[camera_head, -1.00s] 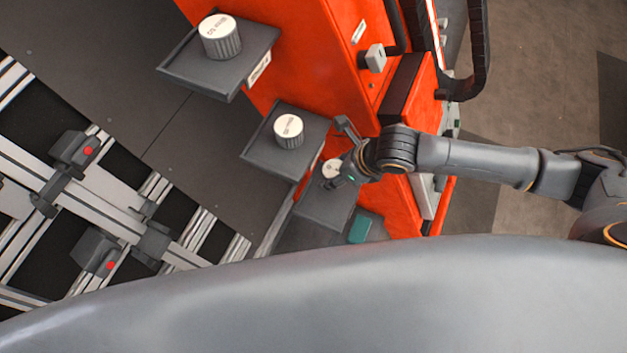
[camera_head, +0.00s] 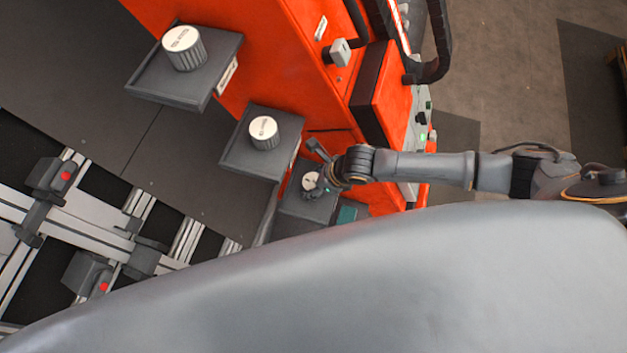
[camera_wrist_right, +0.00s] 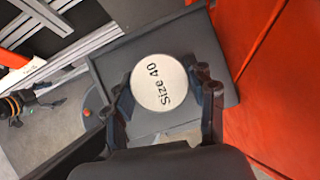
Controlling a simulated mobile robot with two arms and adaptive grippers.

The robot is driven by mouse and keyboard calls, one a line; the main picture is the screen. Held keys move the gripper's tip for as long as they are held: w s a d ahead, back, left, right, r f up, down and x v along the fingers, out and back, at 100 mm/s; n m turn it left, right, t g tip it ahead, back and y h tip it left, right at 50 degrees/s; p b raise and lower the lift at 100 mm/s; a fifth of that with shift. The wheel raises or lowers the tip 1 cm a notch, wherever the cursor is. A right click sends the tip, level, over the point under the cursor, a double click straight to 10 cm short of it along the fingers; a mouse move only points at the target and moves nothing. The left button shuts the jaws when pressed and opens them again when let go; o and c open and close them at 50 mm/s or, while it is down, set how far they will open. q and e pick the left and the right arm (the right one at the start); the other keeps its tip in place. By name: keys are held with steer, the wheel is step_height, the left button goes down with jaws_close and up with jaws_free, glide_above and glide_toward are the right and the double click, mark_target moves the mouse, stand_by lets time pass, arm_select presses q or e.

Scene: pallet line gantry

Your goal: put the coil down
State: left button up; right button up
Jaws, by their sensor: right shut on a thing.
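The coil (camera_head: 311,182) is a small drum with a pale round top. In the right wrist view the coil (camera_wrist_right: 158,83) reads "Size 40". My right gripper (camera_head: 317,180) is shut on it, with one finger on each side in the right wrist view (camera_wrist_right: 162,96). The coil is over the lowest grey tray (camera_head: 300,207), whose bare surface also shows in the wrist view (camera_wrist_right: 222,68). I cannot tell whether its underside touches the tray. My left gripper is out of view.
Two more grey trays, the middle one (camera_head: 235,155) and the upper one (camera_head: 150,84), each hold a labelled coil, (camera_head: 264,132) and (camera_head: 185,48). The orange machine (camera_head: 290,70) stands beside them. A rail frame (camera_head: 95,225) lies at left. Bare floor (camera_head: 510,70) is at upper right.

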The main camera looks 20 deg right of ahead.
steer(key=o, duration=1.4)
steer(key=shift+r, duration=0.1)
steer(key=shift+d+r, duration=0.2)
steer(key=shift+r, duration=0.1)
steer(key=b+v, duration=0.1)
steer(key=v, duration=1)
steer(key=shift+s, duration=0.15)
